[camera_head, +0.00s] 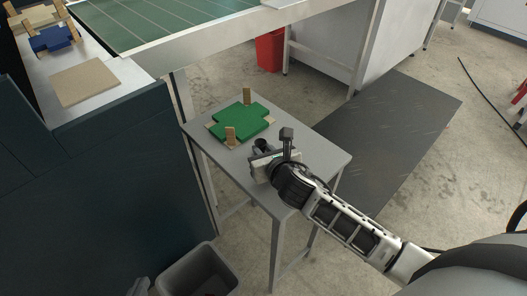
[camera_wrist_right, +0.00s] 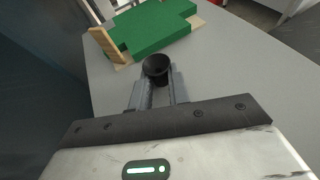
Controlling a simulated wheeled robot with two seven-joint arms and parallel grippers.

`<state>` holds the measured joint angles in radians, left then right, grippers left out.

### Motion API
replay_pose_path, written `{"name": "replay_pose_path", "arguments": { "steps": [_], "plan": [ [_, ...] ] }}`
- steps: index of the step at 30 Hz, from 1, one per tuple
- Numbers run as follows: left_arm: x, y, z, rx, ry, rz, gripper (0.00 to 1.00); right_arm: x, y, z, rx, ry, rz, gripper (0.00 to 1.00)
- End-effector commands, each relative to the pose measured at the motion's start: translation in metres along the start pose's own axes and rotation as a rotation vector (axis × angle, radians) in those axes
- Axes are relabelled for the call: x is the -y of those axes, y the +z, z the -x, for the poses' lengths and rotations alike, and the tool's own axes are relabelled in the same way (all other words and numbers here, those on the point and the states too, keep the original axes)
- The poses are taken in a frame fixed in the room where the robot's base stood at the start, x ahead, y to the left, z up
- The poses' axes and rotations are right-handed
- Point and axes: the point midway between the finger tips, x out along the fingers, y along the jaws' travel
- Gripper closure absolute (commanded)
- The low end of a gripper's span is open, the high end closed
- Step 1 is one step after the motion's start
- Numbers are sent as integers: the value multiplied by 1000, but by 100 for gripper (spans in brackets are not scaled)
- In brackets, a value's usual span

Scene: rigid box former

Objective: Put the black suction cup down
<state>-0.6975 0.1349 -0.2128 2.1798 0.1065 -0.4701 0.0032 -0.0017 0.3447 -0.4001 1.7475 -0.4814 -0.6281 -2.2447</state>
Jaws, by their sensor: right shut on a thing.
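The black suction cup (camera_wrist_right: 156,67) is between the fingertips of my right gripper (camera_wrist_right: 157,88) in the right wrist view, its round dark rim facing up. In the head view the cup (camera_head: 261,145) shows small and dark just beyond my right gripper (camera_head: 258,157), over the small grey table. The gripper is shut on it. I cannot tell whether the cup touches the table top.
A green cross-shaped piece (camera_head: 240,121) with wooden blocks lies on the small table (camera_head: 315,157), just beyond the cup. The table's right part is clear. A dark cabinet (camera_head: 100,180) stands left, and a grey bin (camera_head: 200,272) is on the floor in front.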

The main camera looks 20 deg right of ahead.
Motion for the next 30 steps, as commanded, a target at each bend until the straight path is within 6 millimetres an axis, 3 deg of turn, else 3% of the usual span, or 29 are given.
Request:
{"name": "replay_pose_path", "arguments": {
  "steps": [8, 9, 11, 12, 22, 26, 30],
  "plan": [
    [0, -1, 1, -4, 0, 1, 100, 0, -2, -1, 0, 0, 1, 100],
    [0, -1, 1, -5, 0, 2, 100, 0, -3, -1, 0, 0, 0, 79],
    [0, -2, 1, -5, 0, 2, 100, 0, -2, -1, 1, -1, 0, 63],
    [0, -2, 1, -5, 0, 2, 100, 0, -2, -1, 0, 0, 0, 60],
    [0, -6, 1, -11, -1, -1, 100, 0, 3, 1, 1, 0, 0, 60],
    [0, -8, 1, -10, -4, -5, 100, 0, 1, 20, -1, 1, 2, 60],
    [1, -9, 2, -3, -8, -12, 100, 0, 1, 50, -1, 1, 2, 60]
  ]
}}
